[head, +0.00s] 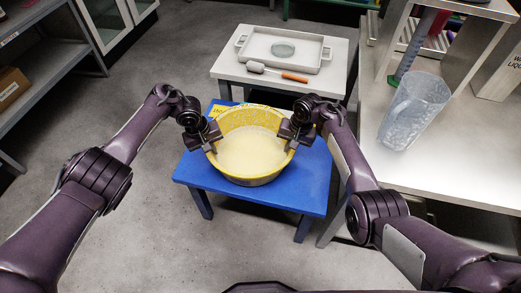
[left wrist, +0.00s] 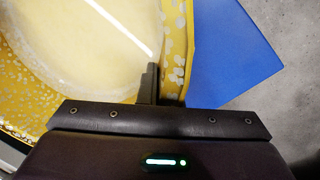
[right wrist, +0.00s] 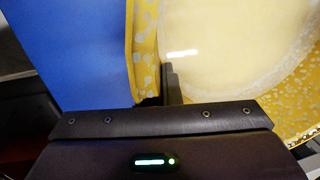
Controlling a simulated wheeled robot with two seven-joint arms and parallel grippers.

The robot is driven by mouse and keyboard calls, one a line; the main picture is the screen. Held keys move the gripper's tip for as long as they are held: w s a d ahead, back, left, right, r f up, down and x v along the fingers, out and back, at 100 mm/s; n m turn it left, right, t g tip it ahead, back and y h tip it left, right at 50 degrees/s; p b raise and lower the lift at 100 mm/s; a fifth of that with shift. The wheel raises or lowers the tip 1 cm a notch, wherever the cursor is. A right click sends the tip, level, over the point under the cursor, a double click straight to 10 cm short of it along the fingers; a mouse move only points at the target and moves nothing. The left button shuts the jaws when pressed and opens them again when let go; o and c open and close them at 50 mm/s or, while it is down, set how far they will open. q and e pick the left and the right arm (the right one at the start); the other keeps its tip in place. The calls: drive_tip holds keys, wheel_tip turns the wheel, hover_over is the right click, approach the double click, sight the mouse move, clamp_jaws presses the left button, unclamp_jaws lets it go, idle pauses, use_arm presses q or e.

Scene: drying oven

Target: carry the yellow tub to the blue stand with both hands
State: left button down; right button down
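The yellow tub (head: 254,179) is speckled with pale spots and holds a pale cream filling. It is level over the middle of the blue stand (head: 312,184) and appears to rest on it. My left gripper (head: 212,147) is shut on the tub's left wall, with one finger inside the rim in the left wrist view (left wrist: 152,85). My right gripper (head: 291,144) is shut on the right wall, with one finger inside the rim in the right wrist view (right wrist: 171,85). The outer fingers are hidden behind the wall in both wrist views.
A white table (head: 225,70) behind holds a tray (head: 262,67) with a dish and a brush with an orange handle (head: 294,77). A bench (head: 450,165) at right carries a clear jug (head: 415,110). Grey shelves (head: 40,80) stand at left. Floor left of the stand is clear.

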use_arm(q)
drive_tip(key=shift+w+a+f, duration=0.1)
drive_tip(key=shift+a+f, duration=0.15)
drive_tip(key=shift+f, duration=0.2)
use_arm(e)
drive_tip(key=shift+d+f, duration=0.2)
drive_tip(key=shift+f, duration=0.2)
use_arm(q)
drive_tip(key=c, duration=1.9)
unclamp_jaws()
drive_tip(key=shift+r, duration=0.15)
use_arm(e)
drive_tip(key=c, duration=1.9)
unclamp_jaws()
drive_tip(key=shift+r, duration=0.15)
use_arm(q)
drive_tip(key=shift+o, duration=1.4)
use_arm(e)
drive_tip(key=shift+o, duration=1.3)
use_arm(q)
drive_tip(key=shift+d, duration=0.15)
use_arm(e)
drive_tip(key=shift+a, duration=0.1)
use_arm(q)
drive_tip(key=shift+r, duration=0.15)
